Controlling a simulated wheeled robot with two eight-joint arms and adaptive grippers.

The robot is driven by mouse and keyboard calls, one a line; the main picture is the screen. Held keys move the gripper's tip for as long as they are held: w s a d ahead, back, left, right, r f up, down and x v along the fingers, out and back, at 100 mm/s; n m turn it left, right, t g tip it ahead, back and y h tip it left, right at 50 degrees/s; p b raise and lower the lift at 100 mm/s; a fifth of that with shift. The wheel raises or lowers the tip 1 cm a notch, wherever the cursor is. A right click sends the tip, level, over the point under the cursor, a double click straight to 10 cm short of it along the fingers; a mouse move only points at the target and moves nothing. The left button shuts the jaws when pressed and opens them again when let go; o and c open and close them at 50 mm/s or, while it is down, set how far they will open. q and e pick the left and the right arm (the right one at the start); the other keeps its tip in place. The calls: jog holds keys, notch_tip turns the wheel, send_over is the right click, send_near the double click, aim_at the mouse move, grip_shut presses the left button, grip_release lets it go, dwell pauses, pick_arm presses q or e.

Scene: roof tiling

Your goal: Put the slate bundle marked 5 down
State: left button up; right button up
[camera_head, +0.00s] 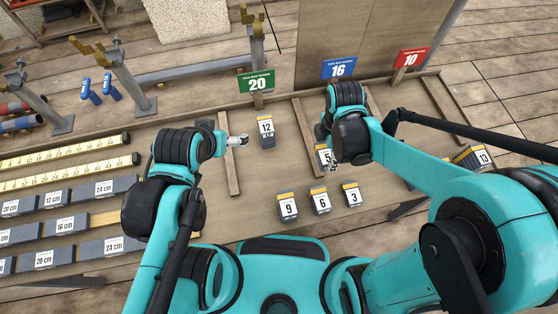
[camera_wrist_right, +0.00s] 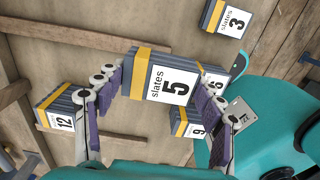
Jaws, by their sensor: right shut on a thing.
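The slate bundle marked 5 (camera_wrist_right: 165,77) is a grey stack with a yellow band and a white label. My right gripper (camera_wrist_right: 160,90) is shut on it, with a finger on each side. In the head view the bundle (camera_head: 323,157) shows partly, below the right wrist, which hides the rest of it. I cannot tell whether it touches the table. My left gripper (camera_head: 240,140) is small in the head view, beside the bundle marked 12 (camera_head: 266,131) on its left and apart from it. Its finger state is unclear.
Bundles marked 9 (camera_head: 288,206), 6 (camera_head: 320,200) and 3 (camera_head: 351,194) stand in a row nearest me. Bundle 13 (camera_head: 479,156) is at the right. Signs 20 (camera_head: 257,82), 16 (camera_head: 340,68) and 10 (camera_head: 411,58) line the back edge. Wooden strips (camera_head: 229,165) divide the table.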

jog(key=b, duration=0.3)
send_over(291, 166)
notch_tip(291, 166, down, 6)
jog(key=shift+f, duration=0.2)
jog(key=shift+f+b, duration=1)
jog(key=shift+f, duration=0.85)
jog(key=shift+f, duration=0.25)
jog(key=o, duration=1.3)
jog(key=shift+r, duration=0.1)
